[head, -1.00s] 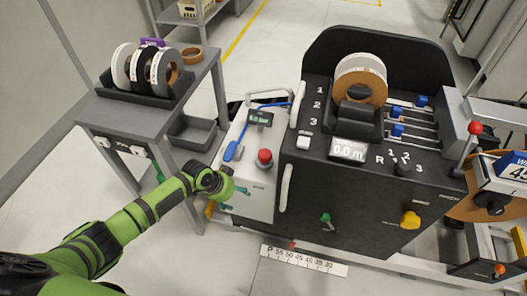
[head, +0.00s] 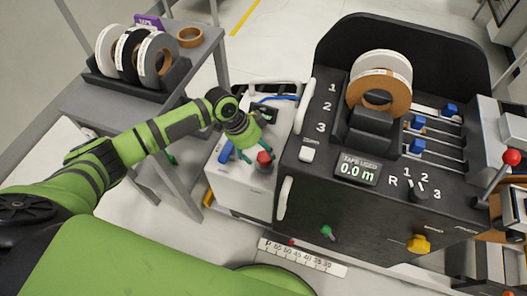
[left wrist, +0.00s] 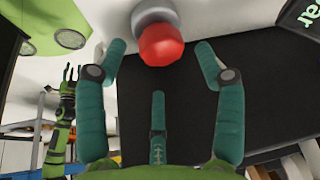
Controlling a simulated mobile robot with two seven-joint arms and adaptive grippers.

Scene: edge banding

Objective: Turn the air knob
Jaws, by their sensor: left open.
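A red knob (head: 264,160) stands on the sloped top of the white unit (head: 240,188), left of the black machine. My left gripper (head: 256,150) is just above and behind it in the head view, with its fingers spread and empty. In the left wrist view the red knob (left wrist: 162,46) and its grey base lie between the spread teal fingertips of the left gripper (left wrist: 160,60); I see no clear contact. A blue handle (head: 225,152) is just left of the hand. No readable label shows which control is the air knob. A small green hand, probably my right gripper (left wrist: 70,80), shows at the left wrist view's left edge.
The black machine (head: 375,218) carries a tape roll (head: 378,80), a "0.0 m" display (head: 357,169), a selector (head: 418,190), a green knob (head: 327,232) and a yellow knob (head: 418,244). A grey table (head: 90,98) with tape rolls stands left. A red-topped lever (head: 511,158) is right.

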